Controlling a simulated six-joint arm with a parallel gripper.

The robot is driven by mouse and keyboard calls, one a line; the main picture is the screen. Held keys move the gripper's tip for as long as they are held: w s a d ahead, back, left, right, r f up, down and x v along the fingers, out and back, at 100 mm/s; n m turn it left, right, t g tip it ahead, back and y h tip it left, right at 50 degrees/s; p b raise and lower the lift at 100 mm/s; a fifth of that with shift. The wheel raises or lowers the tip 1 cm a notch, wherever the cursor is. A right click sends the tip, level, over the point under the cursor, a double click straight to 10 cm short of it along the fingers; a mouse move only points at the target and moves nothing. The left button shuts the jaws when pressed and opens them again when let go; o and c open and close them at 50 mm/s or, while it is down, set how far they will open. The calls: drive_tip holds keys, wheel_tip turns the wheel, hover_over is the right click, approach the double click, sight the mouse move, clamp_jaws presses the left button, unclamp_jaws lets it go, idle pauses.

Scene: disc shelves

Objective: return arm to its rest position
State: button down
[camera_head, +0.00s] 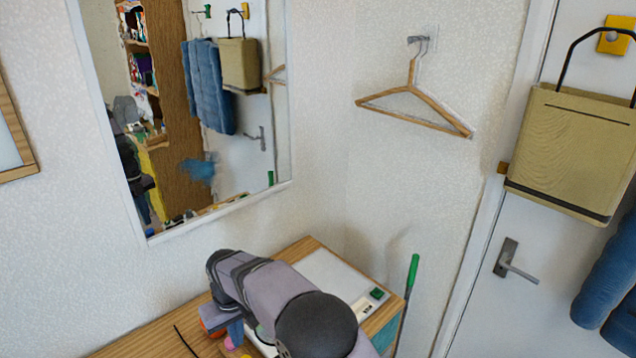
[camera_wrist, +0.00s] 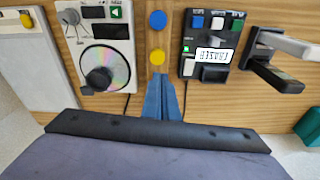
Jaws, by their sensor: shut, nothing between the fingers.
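My gripper (camera_wrist: 158,78) shows in the wrist view as two blue tapered fingers close together, with nothing between them. Its tips point over a wooden desk top (camera_wrist: 155,105), near a yellow round piece (camera_wrist: 157,57). In the head view my grey and black arm reaches low across the desk (camera_head: 150,335) at the bottom middle. The fingers are largely hidden there by the arm.
The wrist view shows a disc player with a shiny disc (camera_wrist: 118,68), a small display device (camera_wrist: 212,56) and a black-and-white levered object (camera_wrist: 272,75). The wall has a mirror (camera_head: 215,130) and hanger (camera_head: 415,95). A door (camera_head: 470,310) stands right.

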drive_tip(key=s+d+r+m, duration=0.2)
drive_tip(key=d+r, duration=0.1)
drive_tip(key=d, duration=0.8)
drive_tip(key=s+d+r+m, duration=0.2)
drive_tip(key=d, duration=0.9)
drive_tip(key=s+d+f+m+g, duration=0.1)
drive_tip(key=s+d+m, duration=0.2)
drive_tip(key=s+d, duration=1.1)
drive_tip(key=s, duration=0.3)
drive_tip(key=shift+s+d+m+h+b, duration=0.15)
drive_tip(key=shift+m+h+b, duration=0.15)
drive_tip(key=shift+h, duration=0.1)
